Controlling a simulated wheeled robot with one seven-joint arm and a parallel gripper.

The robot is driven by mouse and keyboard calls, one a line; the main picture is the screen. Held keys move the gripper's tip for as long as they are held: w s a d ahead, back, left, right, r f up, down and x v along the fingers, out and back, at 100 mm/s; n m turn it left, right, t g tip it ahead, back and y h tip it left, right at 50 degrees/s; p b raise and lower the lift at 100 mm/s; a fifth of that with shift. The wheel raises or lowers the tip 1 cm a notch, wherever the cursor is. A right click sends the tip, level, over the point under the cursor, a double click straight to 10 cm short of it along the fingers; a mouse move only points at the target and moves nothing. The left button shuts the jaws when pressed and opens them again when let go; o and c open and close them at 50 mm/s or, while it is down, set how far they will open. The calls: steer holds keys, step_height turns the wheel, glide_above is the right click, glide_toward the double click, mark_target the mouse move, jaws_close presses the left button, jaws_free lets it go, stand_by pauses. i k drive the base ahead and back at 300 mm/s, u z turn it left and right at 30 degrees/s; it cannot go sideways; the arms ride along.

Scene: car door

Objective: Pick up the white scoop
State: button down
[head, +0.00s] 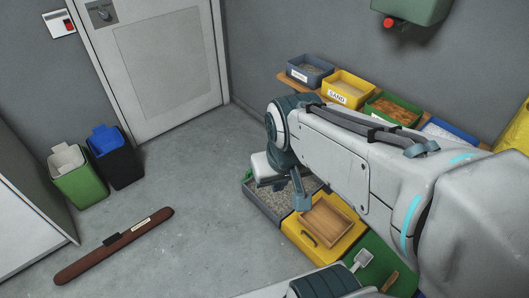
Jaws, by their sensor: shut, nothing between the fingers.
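The white scoop (362,258) lies at the lower middle of the head view, over a green surface, partly bordered by my arm. My gripper (301,198) hangs below the far end of my arm, up and left of the scoop. It is shut and empty, apart from the scoop. Its fingers are small and partly hidden by the arm in this view.
A wooden handle (390,282) lies near the scoop. Bins of material (343,90) line the wall.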

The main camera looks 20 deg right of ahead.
mark_target(361, 260)
steer(key=z, duration=1.9)
